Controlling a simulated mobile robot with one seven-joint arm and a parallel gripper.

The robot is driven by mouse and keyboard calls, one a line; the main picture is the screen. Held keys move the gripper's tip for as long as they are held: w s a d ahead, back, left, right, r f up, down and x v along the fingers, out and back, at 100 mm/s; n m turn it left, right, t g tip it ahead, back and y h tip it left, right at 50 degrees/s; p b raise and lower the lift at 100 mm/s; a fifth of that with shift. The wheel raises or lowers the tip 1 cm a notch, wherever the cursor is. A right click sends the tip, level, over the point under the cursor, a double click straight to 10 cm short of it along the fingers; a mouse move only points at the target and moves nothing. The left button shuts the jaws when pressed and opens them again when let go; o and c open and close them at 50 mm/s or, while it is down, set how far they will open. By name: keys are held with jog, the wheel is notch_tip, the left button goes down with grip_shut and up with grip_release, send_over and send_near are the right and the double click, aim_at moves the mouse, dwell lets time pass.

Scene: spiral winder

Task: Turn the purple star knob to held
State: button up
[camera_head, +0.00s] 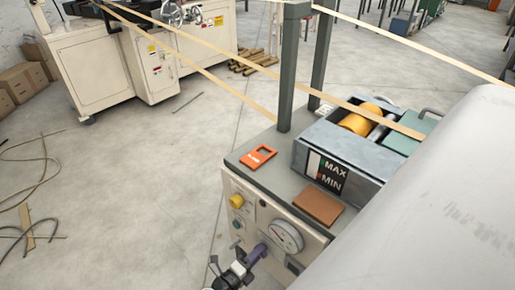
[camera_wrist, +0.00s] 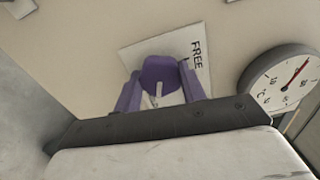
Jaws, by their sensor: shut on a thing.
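The purple star knob (camera_wrist: 161,74) sits on the cream panel, in front of a pale label plate (camera_wrist: 196,32) that reads "FREE". A light pointer line shows on the knob. My gripper (camera_wrist: 160,84) has one purple finger on each side of the knob and is shut on it. In the head view my gripper (camera_head: 247,262) is at the cabinet's front panel, low in the picture. Purple shows there at the panel, but the knob cannot be told apart from the fingers. The rest of the label is hidden behind the knob and gripper.
A round dial gauge (camera_wrist: 283,81) is close to the right of the knob; it also shows in the head view (camera_head: 286,236). A yellow button (camera_head: 236,201) is higher on the panel. An orange device (camera_head: 258,157) and a brown block (camera_head: 318,208) lie on the cabinet top.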

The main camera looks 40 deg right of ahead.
dwell(0.3)
jog(key=o, duration=1)
jog(key=shift+c, duration=0.2)
jog(key=shift+a, duration=0.2)
